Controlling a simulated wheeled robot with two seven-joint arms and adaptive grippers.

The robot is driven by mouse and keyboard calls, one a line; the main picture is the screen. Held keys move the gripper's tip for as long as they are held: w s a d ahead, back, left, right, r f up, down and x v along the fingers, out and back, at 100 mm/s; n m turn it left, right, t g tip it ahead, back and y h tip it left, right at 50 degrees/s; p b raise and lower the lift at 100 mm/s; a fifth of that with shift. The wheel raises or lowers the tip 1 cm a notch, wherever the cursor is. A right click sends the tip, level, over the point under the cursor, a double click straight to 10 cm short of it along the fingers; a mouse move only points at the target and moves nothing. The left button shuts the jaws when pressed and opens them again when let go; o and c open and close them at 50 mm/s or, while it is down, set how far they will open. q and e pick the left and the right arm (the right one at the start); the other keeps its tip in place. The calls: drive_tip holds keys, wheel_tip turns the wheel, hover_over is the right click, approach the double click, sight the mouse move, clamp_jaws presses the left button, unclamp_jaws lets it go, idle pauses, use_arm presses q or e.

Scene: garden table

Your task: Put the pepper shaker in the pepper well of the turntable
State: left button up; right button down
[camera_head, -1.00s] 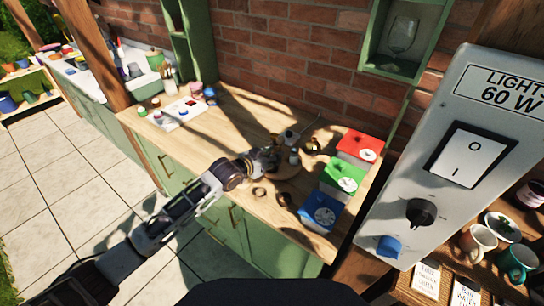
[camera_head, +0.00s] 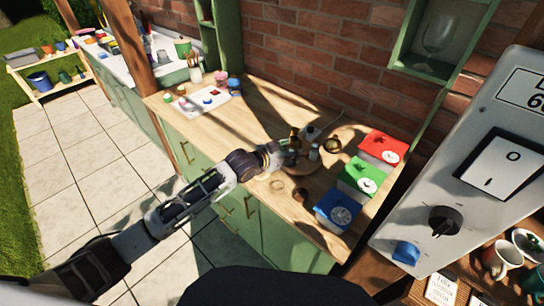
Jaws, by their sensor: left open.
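The round wooden turntable (camera_head: 299,168) lies on the wooden counter, partly hidden behind my left gripper. A small pale shaker-like item (camera_head: 314,152) stands on its right side, and a dark brown upright item (camera_head: 295,138) stands at its back. I cannot tell which of them is the pepper shaker, and the wells are too small to make out. My left gripper (camera_head: 280,156) is open at the turntable's left edge, close to these items. Whether it touches any of them cannot be told. My right gripper is not in view.
Red (camera_head: 382,148), green (camera_head: 358,178) and blue (camera_head: 337,210) boxes stand right of the turntable. A brass-coloured pot (camera_head: 333,145) is behind it. A dark round piece (camera_head: 300,194) and a pale ring (camera_head: 277,185) lie in front.

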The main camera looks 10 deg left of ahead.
use_arm(q)
drive_tip(key=v, duration=1)
drive_tip(key=shift+s, duration=0.2)
drive_tip(key=shift+r, duration=0.15)
idle(0.3)
idle(0.6)
drive_tip(key=shift+c, duration=0.3)
